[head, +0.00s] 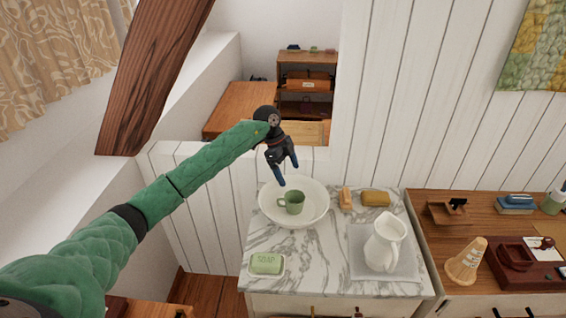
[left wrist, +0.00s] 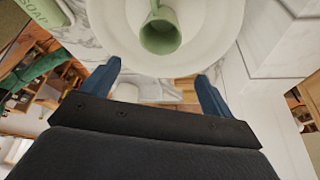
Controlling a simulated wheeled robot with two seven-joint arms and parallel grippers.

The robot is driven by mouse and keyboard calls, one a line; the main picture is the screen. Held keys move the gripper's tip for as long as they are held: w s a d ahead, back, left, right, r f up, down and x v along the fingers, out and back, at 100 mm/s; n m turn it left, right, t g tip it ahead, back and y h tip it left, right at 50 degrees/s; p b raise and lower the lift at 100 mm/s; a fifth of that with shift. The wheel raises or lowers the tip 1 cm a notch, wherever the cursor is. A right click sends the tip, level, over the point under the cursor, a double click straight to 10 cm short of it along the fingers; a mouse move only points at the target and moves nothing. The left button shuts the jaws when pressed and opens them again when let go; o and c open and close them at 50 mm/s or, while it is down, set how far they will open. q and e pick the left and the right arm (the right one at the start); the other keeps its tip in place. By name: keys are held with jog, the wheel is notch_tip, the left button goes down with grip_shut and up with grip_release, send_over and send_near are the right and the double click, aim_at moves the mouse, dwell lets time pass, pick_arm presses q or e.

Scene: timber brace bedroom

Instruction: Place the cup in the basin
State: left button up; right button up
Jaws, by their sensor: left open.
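A green cup (head: 292,203) stands upright inside the white basin (head: 311,214) on the marble-topped washstand. Its handle points to the left in the head view. My left gripper (head: 287,172) is open and empty above the back left rim of the basin, apart from the cup. In the left wrist view, the cup (left wrist: 160,33) and the basin (left wrist: 210,52) show beyond the two blue fingers of my left gripper (left wrist: 160,92), with nothing between the fingers. My right gripper is not in view.
A green soap bar (head: 265,263) lies on the washstand's front left. A white pitcher (head: 385,243) stands on the right. A brush (head: 346,199) and a yellow-brown block (head: 376,198) lie behind. A wooden dresser (head: 425,230) adjoins on the right; a timber brace (head: 155,75) slants at upper left.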

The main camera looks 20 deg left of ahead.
pick_arm(q)
jog(key=shift+b+v, duration=0.55)
jog(key=shift+v, duration=1.75)
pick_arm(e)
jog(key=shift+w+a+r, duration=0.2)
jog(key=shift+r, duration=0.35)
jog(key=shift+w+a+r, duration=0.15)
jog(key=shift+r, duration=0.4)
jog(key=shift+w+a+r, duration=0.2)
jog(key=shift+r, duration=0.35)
pick_arm(q)
jog(key=shift+d, duration=0.1)
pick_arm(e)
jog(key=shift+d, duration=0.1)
